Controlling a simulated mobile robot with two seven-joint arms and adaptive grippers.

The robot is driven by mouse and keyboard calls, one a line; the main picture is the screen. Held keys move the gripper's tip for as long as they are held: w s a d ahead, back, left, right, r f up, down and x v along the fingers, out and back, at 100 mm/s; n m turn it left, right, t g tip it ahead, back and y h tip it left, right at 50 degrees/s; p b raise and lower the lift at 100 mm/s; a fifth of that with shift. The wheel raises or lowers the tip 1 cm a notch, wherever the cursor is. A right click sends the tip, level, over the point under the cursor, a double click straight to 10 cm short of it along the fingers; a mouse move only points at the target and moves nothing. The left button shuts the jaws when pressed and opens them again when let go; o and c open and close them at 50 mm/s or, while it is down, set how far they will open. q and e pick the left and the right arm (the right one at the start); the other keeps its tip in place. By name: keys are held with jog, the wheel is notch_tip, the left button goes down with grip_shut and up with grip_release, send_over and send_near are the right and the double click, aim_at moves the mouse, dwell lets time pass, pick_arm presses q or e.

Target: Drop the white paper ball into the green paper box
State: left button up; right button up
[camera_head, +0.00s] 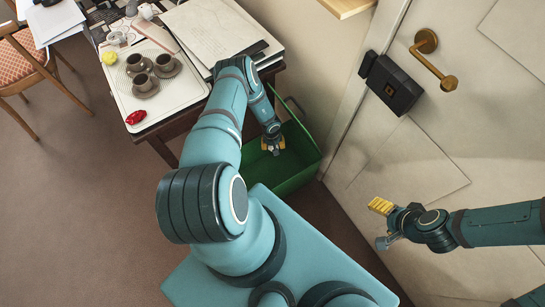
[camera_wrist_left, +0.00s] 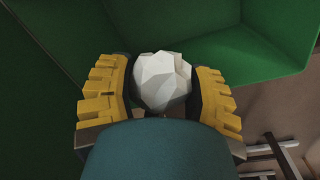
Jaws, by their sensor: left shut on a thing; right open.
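The white paper ball (camera_wrist_left: 162,82) is faceted and sits between the yellow finger pads of my left gripper (camera_wrist_left: 158,92) in the left wrist view. The left gripper is shut on it. In the head view the left gripper (camera_head: 273,146) is over the opening of the green paper box (camera_head: 297,172), and the ball is mostly hidden there. The green box stands on the floor between the table and the door; its walls also show around the ball in the left wrist view (camera_wrist_left: 262,52). My right gripper (camera_head: 382,224) is open and empty in front of the door.
A table at upper left bears a white tray (camera_head: 180,98) with several brown cups, a yellow item (camera_head: 109,58) and a red item (camera_head: 136,117). A stack of large papers (camera_head: 220,28) lies beside it. The door (camera_head: 420,150) with a brass handle (camera_head: 433,65) is right.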

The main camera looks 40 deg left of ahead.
pick_arm(q)
jog(key=shift+f+b, duration=0.45)
jog(key=shift+f, duration=0.75)
jog(key=o, duration=0.7)
jog(key=shift+o, duration=0.2)
jog(key=r, duration=1.2)
jog(key=shift+s+a, duration=0.3)
jog(key=shift+s, duration=0.05)
